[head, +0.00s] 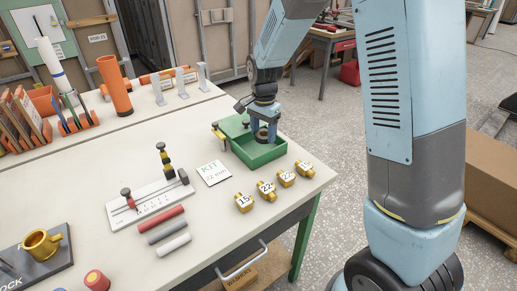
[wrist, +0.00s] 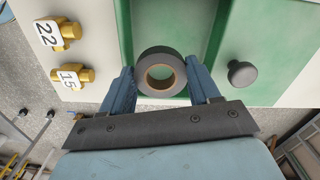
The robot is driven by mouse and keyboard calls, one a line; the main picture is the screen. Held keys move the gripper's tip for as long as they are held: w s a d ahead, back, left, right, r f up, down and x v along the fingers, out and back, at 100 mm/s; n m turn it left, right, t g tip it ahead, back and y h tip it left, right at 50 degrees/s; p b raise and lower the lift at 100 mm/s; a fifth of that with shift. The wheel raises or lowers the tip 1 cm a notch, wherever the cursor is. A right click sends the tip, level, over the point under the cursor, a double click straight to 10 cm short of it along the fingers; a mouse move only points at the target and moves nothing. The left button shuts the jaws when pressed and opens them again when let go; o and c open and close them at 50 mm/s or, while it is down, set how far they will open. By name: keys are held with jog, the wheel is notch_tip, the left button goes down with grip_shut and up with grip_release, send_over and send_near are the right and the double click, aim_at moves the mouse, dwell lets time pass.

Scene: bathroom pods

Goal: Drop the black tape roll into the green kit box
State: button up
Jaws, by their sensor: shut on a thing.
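The green kit box (head: 268,157) stands open near the right edge of the workbench. My gripper (head: 262,133) points down over the box, with its blue fingers at the opening. It is shut on the black tape roll (wrist: 160,53), a dark ring with a tan core, held between the fingertips in the wrist view. The roll (head: 262,137) shows only partly in the head view, between the fingers. In the wrist view the box's green wall (wrist: 125,28) lies beyond the roll. I cannot tell whether the roll touches the box floor.
A white KIT 22 mm card (head: 213,173) lies left of the box. Several numbered brass fittings (head: 265,190) sit in front of it. A white gauge board (head: 150,203) and coloured tubes (head: 163,225) lie farther left. The bench's right edge is close.

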jog(key=shift+f, duration=0.65)
jog(key=o, duration=1.1)
notch_tip(320, 180, up, 14)
jog(key=shift+f, duration=0.15)
